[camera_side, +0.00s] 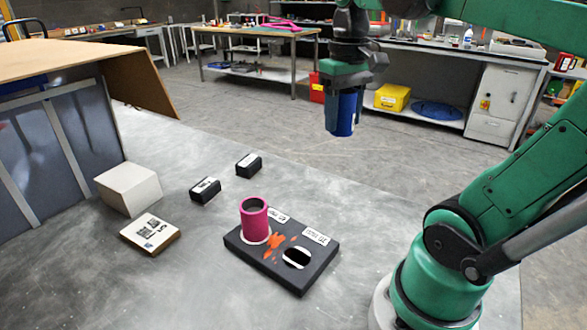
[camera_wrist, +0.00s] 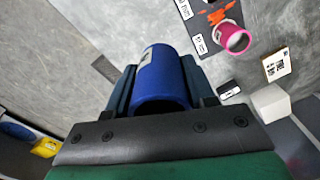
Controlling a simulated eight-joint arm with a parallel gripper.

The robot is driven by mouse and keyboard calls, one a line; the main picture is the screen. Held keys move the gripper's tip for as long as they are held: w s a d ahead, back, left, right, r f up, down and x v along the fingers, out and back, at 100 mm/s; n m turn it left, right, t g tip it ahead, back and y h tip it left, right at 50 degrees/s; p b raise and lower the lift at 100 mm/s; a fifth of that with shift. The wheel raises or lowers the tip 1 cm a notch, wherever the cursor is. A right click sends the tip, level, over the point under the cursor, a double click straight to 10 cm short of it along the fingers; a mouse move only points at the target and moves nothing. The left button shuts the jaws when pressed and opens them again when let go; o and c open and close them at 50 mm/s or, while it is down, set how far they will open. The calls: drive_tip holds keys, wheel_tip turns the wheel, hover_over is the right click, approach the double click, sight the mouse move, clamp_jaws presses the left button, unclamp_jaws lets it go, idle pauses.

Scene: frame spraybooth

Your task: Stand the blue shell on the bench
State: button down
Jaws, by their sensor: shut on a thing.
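The blue shell (camera_side: 341,112) is an open cylinder, held upright high above the bench in the side view. My gripper (camera_side: 345,90) is shut on it from above. In the wrist view the blue shell (camera_wrist: 162,80) sits between the two dark fingers of my gripper (camera_wrist: 155,92), with a small white label on its side. The bench (camera_side: 190,270) is a grey metal surface, well below the shell. Its bottom touches nothing.
A black fixture block (camera_side: 275,262) holds a pink shell (camera_side: 254,220) in one spot and has an empty hole beside it, with orange smears between. Bench front is clear.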

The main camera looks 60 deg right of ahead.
sight(378, 214)
drive_tip(key=s+d+f+m, duration=0.2)
drive_tip(key=s+d+m, duration=0.5)
drive_tip(key=d+m, duration=0.15)
drive_tip(key=f, duration=1.9)
drive_tip(key=shift+w+d+f, duration=0.1)
drive_tip(key=shift+w+d, duration=0.1)
drive_tip(key=shift+d, duration=0.15)
drive_tip(key=shift+f, duration=0.15)
drive_tip(key=shift+c, duration=1.5)
unclamp_jaws()
